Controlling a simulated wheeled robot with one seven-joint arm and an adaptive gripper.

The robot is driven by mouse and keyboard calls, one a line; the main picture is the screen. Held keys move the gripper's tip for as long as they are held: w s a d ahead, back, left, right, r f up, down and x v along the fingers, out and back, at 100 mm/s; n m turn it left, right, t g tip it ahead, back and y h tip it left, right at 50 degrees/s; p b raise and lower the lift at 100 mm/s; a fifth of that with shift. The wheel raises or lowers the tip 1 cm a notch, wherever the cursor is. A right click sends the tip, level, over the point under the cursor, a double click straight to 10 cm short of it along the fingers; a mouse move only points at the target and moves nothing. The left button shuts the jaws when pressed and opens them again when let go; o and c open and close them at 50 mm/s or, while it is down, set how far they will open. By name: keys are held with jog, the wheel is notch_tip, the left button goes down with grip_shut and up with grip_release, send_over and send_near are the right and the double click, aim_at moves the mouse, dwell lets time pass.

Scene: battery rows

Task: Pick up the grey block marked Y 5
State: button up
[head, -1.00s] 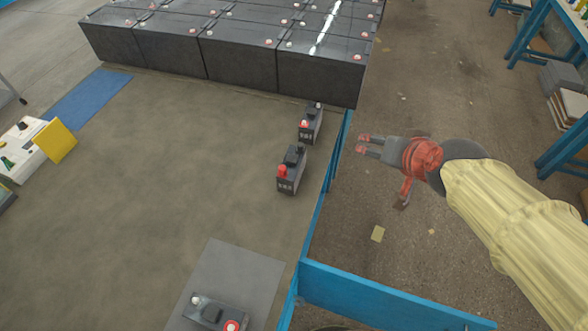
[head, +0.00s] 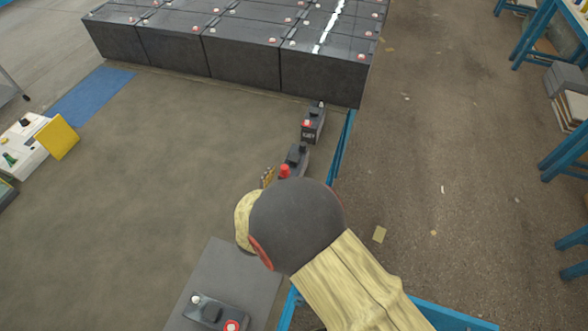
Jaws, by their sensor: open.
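Three small dark grey blocks with a red knob and a grey or white one are in the head view. One grey block (head: 313,125) stands by the blue rail near the big dark batteries, with a light mark on its front too small to read. Another grey block (head: 298,157) stands just nearer, its lower front hidden by my arm. A third grey block (head: 212,314) lies on the grey mat at the bottom. I cannot tell which is marked Y 5. My gripper is hidden behind my dark wrist, close to the middle block.
Rows of large dark batteries (head: 240,57) stand at the back. A blue rail (head: 341,147) edges the floor beside the blocks. A grey mat (head: 242,268) lies at the front, a blue mat (head: 88,95) at left. The floor left of the blocks is clear.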

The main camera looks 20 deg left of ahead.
aim_at(294, 164)
jog(key=b+x, duration=0.3)
jog(key=x, duration=0.4)
jog(key=shift+w+d+f, duration=0.1)
jog(key=shift+w+f, duration=0.15)
jog(key=shift+w, duration=0.05)
jog(key=c, duration=0.3)
jog(key=c, duration=1.5)
grip_shut()
jog(key=shift+r, duration=0.25)
